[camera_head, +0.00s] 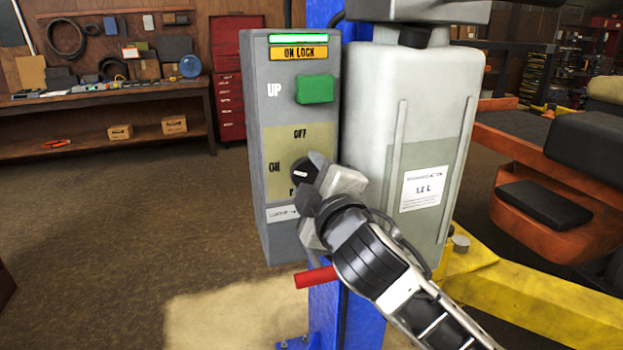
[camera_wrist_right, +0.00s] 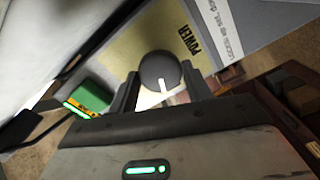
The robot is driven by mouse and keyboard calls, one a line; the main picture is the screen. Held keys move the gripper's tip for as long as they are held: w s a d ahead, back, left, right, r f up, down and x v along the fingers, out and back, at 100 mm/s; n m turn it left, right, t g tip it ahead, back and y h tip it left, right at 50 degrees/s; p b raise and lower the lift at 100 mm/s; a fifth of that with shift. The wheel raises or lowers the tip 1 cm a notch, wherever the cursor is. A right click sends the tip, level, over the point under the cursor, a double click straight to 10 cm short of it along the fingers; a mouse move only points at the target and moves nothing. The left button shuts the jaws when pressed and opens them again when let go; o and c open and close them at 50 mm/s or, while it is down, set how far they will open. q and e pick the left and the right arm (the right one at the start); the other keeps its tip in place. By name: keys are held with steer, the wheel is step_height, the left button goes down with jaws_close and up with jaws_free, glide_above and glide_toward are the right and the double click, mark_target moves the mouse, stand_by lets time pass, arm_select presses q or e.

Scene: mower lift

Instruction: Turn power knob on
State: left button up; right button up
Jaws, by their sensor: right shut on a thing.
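The round dark power knob (camera_head: 301,172) sits on the tan plate of the grey control box (camera_head: 256,130), with OFF printed above it and ON to its left. Its white mark lies nearly level, on the side toward ON. My right gripper (camera_head: 318,180) reaches it from the lower right and hides part of it and of the label below. In the right wrist view the knob (camera_wrist_right: 160,72) sits between the fingers of my right gripper (camera_wrist_right: 160,90), which is shut on it. My left gripper is not in view.
Above the knob are a green UP button (camera_head: 315,89), an ON LOCK label (camera_head: 299,53) and a lit green strip (camera_head: 298,38). A grey tank (camera_head: 410,110) stands close on the right. A red handle (camera_head: 316,277) juts out below. Open floor lies left.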

steer(key=shift+n, duration=2.3)
steer(key=o, duration=1)
